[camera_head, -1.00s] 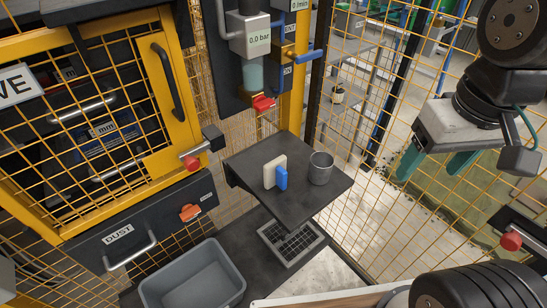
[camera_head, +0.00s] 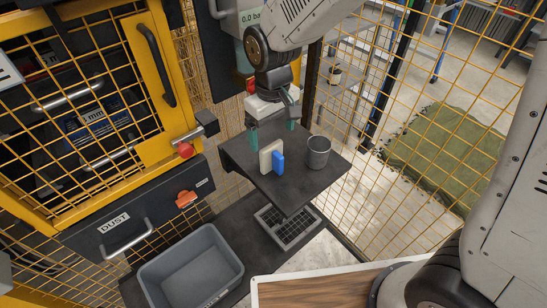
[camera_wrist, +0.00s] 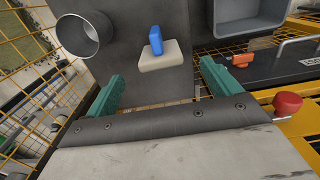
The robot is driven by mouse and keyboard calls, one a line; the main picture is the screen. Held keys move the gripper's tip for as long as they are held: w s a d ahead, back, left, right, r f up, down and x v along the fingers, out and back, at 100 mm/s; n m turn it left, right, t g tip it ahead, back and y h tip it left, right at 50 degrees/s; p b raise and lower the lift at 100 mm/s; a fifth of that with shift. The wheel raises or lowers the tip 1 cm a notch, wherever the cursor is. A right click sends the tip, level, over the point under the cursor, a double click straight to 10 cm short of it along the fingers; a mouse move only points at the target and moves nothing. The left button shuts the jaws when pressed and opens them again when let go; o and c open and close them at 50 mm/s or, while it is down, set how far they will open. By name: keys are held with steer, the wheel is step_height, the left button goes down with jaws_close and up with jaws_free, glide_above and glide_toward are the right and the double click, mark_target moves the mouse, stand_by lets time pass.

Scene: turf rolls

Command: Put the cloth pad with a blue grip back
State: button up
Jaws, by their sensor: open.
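The cloth pad (camera_head: 265,156) is cream-coloured with a blue grip (camera_head: 278,162). It stands on a small dark shelf (camera_head: 297,190), left of a grey metal cup (camera_head: 318,152). In the wrist view the pad (camera_wrist: 161,57) and its blue grip (camera_wrist: 155,40) lie ahead of the fingers, near the middle. My gripper (camera_head: 272,138) is open and empty, with its teal fingers above the back of the shelf, behind the pad. In the wrist view the two fingers of my gripper (camera_wrist: 160,82) are wide apart, and the pad is not between them.
The metal cup (camera_wrist: 82,36) is close to the pad. A grey bin (camera_head: 190,271) stands below left, beside a floor grate (camera_head: 288,226). A yellow mesh cabinet with a red knob (camera_head: 185,150) is on the left. Mesh fencing (camera_head: 375,110) borders the shelf's right and back.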

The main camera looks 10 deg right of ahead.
mark_target(273, 147)
step_height(273, 147, down, 8)
stand_by(0.5)
steer(key=shift+c, duration=0.3)
steer(key=c, duration=1.1)
